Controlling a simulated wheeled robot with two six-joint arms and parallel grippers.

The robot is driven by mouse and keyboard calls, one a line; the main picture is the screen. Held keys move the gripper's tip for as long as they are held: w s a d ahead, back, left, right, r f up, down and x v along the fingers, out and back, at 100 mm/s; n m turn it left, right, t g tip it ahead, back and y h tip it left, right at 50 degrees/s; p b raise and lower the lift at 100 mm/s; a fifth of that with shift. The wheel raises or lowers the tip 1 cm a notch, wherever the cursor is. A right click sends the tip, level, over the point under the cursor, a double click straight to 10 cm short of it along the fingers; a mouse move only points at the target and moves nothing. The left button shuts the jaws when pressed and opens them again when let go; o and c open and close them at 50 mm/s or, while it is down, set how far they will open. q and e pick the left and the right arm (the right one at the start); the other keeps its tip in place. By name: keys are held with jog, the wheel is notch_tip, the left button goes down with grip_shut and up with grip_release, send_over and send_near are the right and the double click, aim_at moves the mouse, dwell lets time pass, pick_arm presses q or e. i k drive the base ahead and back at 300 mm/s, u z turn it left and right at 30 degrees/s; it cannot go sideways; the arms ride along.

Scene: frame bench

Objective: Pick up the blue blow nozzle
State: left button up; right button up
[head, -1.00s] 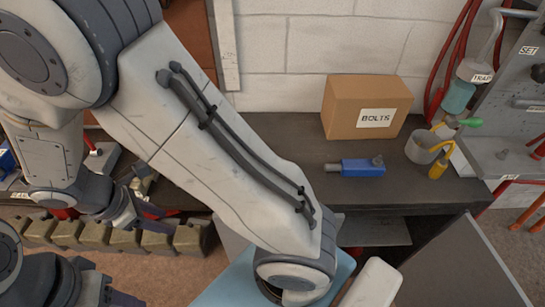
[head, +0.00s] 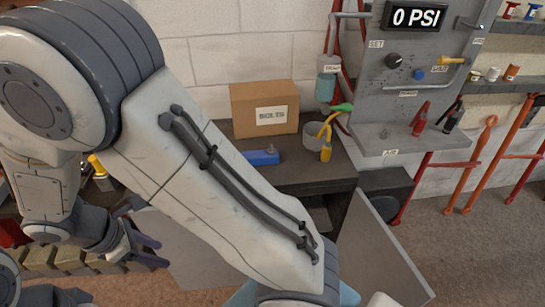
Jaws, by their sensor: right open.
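A blue tool (head: 262,157) lies on the dark bench top (head: 300,172) in front of the cardboard box. My right forearm hides its left part; I take it as the blue blow nozzle, though its shape is hard to tell. My right gripper (head: 150,251) is at the lower left, well away from the blue tool. Its dark fingers are apart, with nothing seen between them. Only a dark part of my left arm shows at the bottom left corner; its fingers are not visible.
A BOLTS box (head: 264,108) stands behind the blue tool. Right of it is a grey cup (head: 315,135) with a yellow and green tool (head: 326,138). A grey panel (head: 430,60) with a 0 PSI display rises further right; a red tool (head: 420,119) hangs there.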

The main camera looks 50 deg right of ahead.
aim_at(271, 156)
jog(key=z, duration=0.95)
jog(key=i, duration=1)
